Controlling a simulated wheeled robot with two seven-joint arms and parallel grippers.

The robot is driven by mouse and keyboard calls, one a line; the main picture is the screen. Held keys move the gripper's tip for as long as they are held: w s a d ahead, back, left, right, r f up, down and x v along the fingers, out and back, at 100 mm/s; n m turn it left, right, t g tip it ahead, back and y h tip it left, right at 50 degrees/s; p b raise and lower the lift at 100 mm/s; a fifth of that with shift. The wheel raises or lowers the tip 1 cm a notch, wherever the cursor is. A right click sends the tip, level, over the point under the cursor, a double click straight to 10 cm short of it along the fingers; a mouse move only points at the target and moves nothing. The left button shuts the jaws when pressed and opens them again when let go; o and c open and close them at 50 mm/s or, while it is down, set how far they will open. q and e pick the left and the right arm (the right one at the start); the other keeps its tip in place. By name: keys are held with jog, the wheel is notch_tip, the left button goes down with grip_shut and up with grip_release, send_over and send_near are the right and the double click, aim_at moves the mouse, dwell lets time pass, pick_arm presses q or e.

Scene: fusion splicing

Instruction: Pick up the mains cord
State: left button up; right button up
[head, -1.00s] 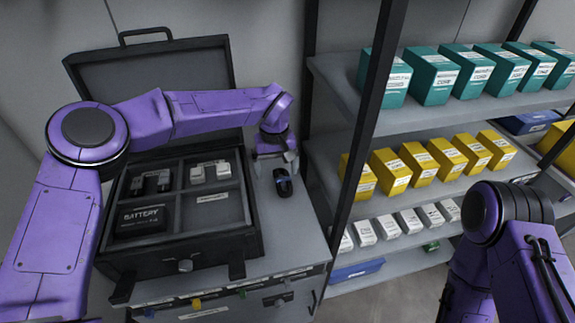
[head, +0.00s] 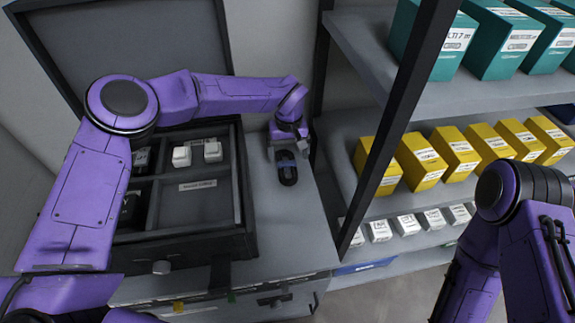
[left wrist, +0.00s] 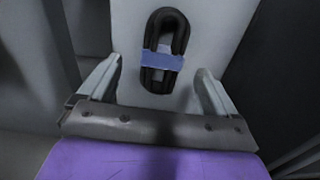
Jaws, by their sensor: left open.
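The mains cord (head: 288,172) is a black coiled bundle with a blue band around its middle. It lies on the grey bench top to the right of the open case. In the left wrist view the cord (left wrist: 161,80) shows ahead of the fingers, roughly midway between them.
The open black case (head: 240,200) with divided compartments stands left of the cord, holding white parts (head: 212,151). A shelf rack with a dark post (head: 398,115) stands to the right, bearing teal, yellow and white boxes. The bench in front of the cord is clear.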

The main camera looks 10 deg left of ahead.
aim_at(287, 163)
pick_arm(q)
jog(key=f, duration=0.1)
jog(key=f+p, duration=0.1)
jog(key=f, duration=0.1)
jog(key=f+p, duration=0.1)
jog(key=f, duration=0.1)
jog(key=shift+w+a, duration=0.1)
jog(key=shift+a, duration=0.15)
jog(key=shift+f, duration=0.3)
jog(key=shift+r, duration=0.1)
jog(key=c, duration=1.2)
